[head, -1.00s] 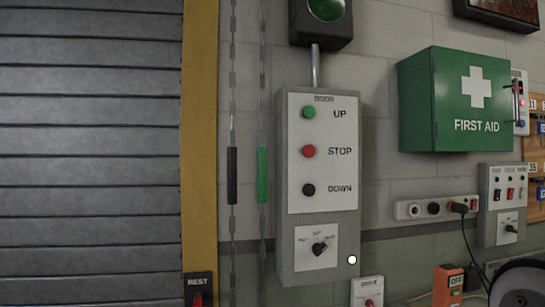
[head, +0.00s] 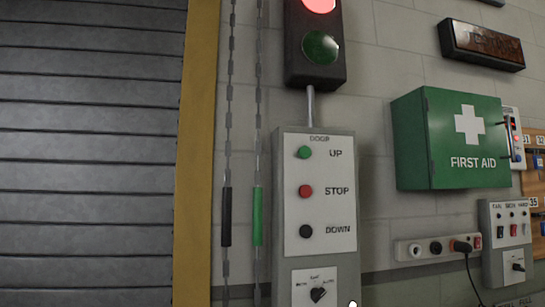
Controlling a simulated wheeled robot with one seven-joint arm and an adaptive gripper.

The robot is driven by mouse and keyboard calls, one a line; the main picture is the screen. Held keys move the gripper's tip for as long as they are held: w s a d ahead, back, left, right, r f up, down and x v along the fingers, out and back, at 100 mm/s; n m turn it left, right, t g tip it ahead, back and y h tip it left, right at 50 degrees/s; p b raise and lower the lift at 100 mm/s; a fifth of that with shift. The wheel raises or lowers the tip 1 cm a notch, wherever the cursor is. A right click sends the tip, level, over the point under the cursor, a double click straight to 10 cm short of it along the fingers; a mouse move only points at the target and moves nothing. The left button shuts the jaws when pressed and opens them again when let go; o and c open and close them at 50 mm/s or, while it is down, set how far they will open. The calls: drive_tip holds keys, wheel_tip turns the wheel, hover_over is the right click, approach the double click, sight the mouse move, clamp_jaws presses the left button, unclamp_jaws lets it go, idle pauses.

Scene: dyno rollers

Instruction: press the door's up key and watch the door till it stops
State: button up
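The door control box (head: 316,215) is a grey wall panel left of the first aid cabinet. Its green up key (head: 304,152) is at the top, the red stop key (head: 305,190) in the middle and the black down key (head: 305,231) below. A rotary switch (head: 318,294) sits under them. The grey slatted door (head: 85,150) fills the left side; its top and bottom edges are out of view. A signal lamp (head: 315,45) above the box shows lit red over dark green. My gripper is not in view.
A yellow door post (head: 196,150) and two hanging chains with black (head: 226,216) and green (head: 258,216) grips stand left of the box. The first aid cabinet (head: 452,140) juts from the wall. A socket strip (head: 437,247) holds a plugged cable.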

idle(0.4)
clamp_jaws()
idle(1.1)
